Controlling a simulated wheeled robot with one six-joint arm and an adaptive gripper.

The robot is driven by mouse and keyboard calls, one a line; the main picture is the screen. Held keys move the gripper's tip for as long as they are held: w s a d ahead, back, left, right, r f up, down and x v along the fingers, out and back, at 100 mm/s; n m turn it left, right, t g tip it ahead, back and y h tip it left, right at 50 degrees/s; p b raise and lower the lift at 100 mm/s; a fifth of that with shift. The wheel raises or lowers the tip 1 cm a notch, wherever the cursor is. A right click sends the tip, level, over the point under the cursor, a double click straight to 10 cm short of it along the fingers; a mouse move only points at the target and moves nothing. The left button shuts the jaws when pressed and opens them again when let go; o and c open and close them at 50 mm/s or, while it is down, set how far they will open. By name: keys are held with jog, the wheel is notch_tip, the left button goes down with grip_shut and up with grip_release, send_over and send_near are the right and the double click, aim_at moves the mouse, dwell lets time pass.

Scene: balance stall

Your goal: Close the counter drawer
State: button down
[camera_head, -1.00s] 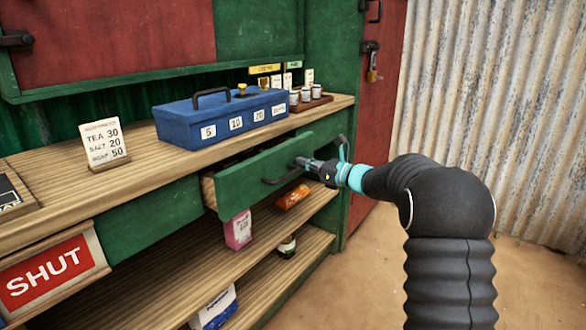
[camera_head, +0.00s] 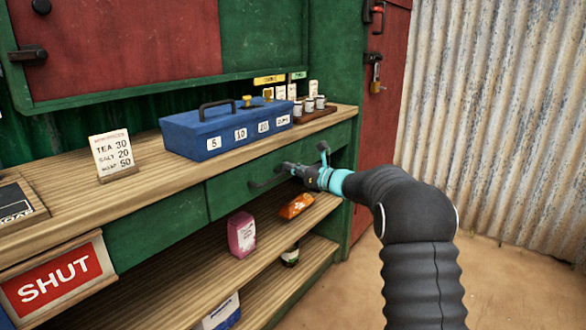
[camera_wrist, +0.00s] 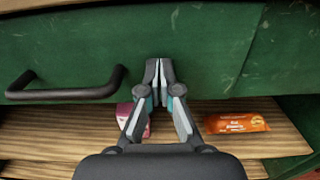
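The counter drawer (camera_head: 232,191) has a green front under the wooden counter top, and it looks flush, or nearly so, with the green panel to its left.
A blue cash box (camera_head: 225,130), a price card (camera_head: 112,153) and a rack of small jars (camera_head: 312,106) stand on the counter. A red SHUT sign (camera_head: 58,279) hangs at left.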

jog(key=shift+a+r, duration=0.15)
jog(key=shift+a, duration=0.05)
